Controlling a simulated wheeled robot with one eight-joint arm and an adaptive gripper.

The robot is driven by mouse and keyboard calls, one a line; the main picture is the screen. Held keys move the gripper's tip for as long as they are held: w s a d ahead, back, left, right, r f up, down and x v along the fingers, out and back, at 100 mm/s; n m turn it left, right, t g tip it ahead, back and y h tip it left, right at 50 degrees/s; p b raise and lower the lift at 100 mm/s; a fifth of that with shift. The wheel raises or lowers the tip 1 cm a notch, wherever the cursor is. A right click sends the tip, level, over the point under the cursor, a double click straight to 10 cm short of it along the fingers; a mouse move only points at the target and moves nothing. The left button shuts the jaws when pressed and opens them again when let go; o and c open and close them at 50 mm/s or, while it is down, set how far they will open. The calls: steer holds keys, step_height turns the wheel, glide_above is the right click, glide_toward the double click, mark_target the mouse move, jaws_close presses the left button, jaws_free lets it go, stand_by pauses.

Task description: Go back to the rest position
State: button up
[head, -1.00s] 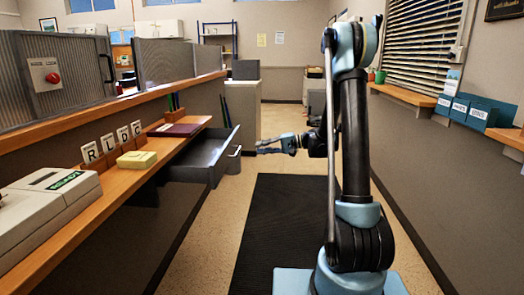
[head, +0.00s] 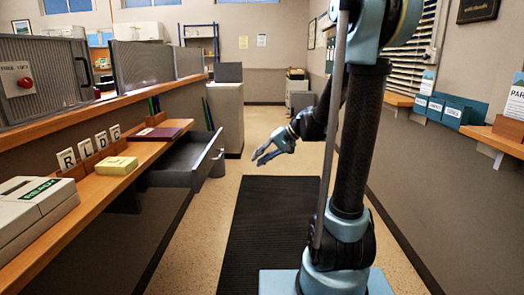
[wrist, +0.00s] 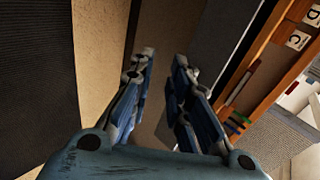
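My gripper (head: 264,157) is in mid-air over the aisle in the head view, to the right of the open drawer and apart from it. In the wrist view my gripper (wrist: 162,72) shows two blue fingers spread apart with nothing between them. The grey drawer (head: 180,165) stands pulled out from under the wooden counter (head: 75,203).
A black floor mat (head: 262,225) lies in the aisle. On the counter are letter cards (head: 87,149), a yellow block (head: 117,165), a dark red book (head: 160,133) and a white machine (head: 35,205). The aisle beyond is clear.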

steer(key=s+d+f+h, duration=0.4)
steer(key=s+d+h, duration=0.1)
steer(key=s+d, duration=0.5)
steer(key=s+d+f+t+h, duration=0.1)
steer(key=s+d+f+h, duration=0.3)
steer(key=s+d, duration=0.5)
steer(key=s+f, duration=0.1)
steer(key=s, duration=0.5)
steer(key=shift+d+f+n+h, duration=0.3)
steer(key=shift+d+h, duration=0.05)
steer(key=shift+h, duration=0.05)
steer(key=shift+s, duration=0.1)
steer(key=shift+w+f, duration=0.2)
steer(key=shift+w, duration=0.25)
